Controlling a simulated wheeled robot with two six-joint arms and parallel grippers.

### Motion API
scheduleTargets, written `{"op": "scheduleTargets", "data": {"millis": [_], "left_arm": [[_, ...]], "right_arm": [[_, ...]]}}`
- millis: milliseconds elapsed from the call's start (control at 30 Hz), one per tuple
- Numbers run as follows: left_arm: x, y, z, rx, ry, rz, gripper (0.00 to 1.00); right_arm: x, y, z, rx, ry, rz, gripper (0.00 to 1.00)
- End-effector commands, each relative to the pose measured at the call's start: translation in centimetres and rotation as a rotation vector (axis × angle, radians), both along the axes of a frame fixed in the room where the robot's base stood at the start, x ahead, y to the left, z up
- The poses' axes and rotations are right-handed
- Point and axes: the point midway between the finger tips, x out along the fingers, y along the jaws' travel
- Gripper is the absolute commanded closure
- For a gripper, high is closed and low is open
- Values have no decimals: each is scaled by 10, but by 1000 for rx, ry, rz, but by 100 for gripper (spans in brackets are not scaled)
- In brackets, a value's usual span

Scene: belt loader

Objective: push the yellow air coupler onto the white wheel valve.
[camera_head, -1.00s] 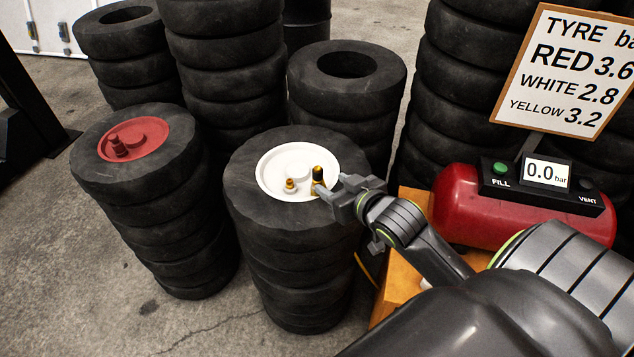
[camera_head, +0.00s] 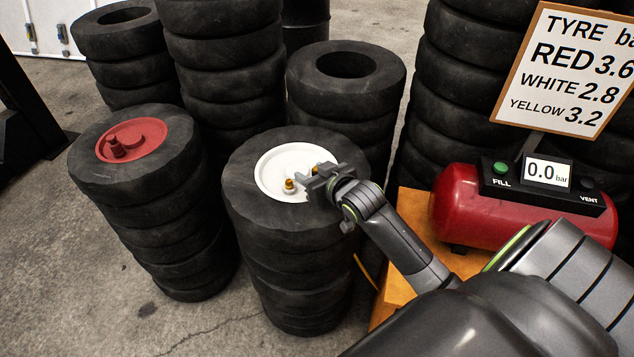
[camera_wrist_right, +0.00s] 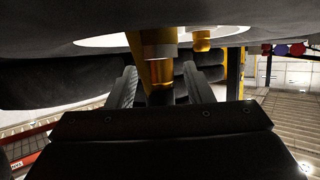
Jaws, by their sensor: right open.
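The white wheel (camera_head: 266,178) tops a tyre stack in the middle of the head view. Its short brass-yellow valve (camera_head: 289,185) stands on the left front of the hub, and what looks like it shows in the right wrist view (camera_wrist_right: 202,43). The yellow air coupler (camera_head: 315,169) is right of the valve and apart from it, mostly hidden behind my gripper. In the right wrist view the coupler (camera_wrist_right: 158,72) has a brass collar and dark end. My right gripper (camera_head: 318,184) is open, its fingers on either side of the coupler. My left gripper is out of view.
A red wheel (camera_head: 150,132) tops the stack at left. Plain tyre stacks stand behind. A red tank (camera_head: 465,212) with a 0.0 bar display (camera_head: 546,172) stands on an orange base at right. A pressure sign (camera_head: 565,70) rises above it. A yellow hose (camera_head: 366,271) shows beside the stack.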

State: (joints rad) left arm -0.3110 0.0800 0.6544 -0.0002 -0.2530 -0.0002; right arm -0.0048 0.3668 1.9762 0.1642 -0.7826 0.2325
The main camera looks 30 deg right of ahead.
Motion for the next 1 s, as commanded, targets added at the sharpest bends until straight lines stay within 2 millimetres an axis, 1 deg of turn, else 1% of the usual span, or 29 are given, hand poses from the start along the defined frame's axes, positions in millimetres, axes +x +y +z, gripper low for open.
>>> {"op": "scheduleTargets", "data": {"millis": [100, 400, 467, 767, 867, 1000], "left_arm": [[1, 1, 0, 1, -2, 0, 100], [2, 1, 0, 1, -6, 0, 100], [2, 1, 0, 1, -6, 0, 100], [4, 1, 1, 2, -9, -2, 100], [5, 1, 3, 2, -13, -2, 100], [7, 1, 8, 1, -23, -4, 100]], "right_arm": [[0, 0, 0, 0, 0, 0, 54], [-1, 0, 0, 0, 0, 0, 93], [-1, 0, 0, 0, 0, 0, 100], [0, 0, 3, -1, -2, 0, 100], [0, 0, 14, -3, -5, 2, 100], [0, 0, 41, -4, -7, 4, 100]]}}
